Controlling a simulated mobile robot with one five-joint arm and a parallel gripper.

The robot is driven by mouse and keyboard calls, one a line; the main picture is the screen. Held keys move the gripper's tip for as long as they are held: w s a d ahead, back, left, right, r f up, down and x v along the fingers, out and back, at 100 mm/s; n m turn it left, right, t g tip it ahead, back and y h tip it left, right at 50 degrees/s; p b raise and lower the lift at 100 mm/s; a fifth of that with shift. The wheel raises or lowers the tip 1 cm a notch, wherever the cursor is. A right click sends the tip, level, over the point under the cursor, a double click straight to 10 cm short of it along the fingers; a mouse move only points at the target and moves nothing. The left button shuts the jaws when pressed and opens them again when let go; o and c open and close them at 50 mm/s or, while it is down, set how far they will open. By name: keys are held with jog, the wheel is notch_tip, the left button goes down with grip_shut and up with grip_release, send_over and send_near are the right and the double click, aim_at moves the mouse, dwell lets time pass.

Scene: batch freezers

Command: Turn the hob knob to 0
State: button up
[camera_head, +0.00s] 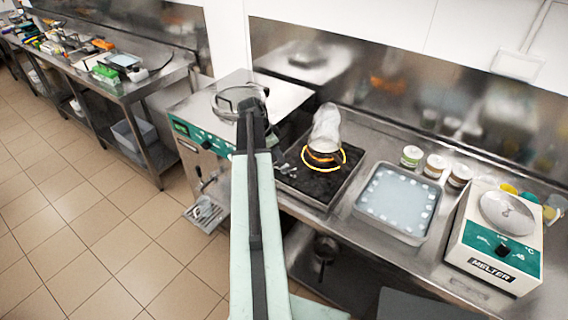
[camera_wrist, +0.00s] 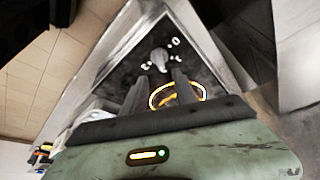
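The black hob (camera_head: 318,184) is set in a steel frame on the counter, and one ring on it glows orange-yellow. The hob knob (camera_wrist: 160,57) is a small grey knob with white marks around it on the black surface; a 0-like mark sits to its upper right. Which mark it points to is unclear. My gripper (camera_wrist: 158,77) has its two dark fingers apart, with nothing visible between them. The knob lies just beyond the fingertips, and I see no contact.
A pale tray (camera_head: 397,239) and small jars (camera_head: 411,155) are right of the hob, then a melter (camera_head: 497,262). A machine with a green panel (camera_head: 205,141) stands at left. The tiled floor is clear.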

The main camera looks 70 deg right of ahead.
aim_at(285, 166)
jog(key=b+x, duration=0.7)
jog(key=x, duration=0.1)
jog(key=shift+w, duration=0.2)
jog(key=shift+r, duration=0.15)
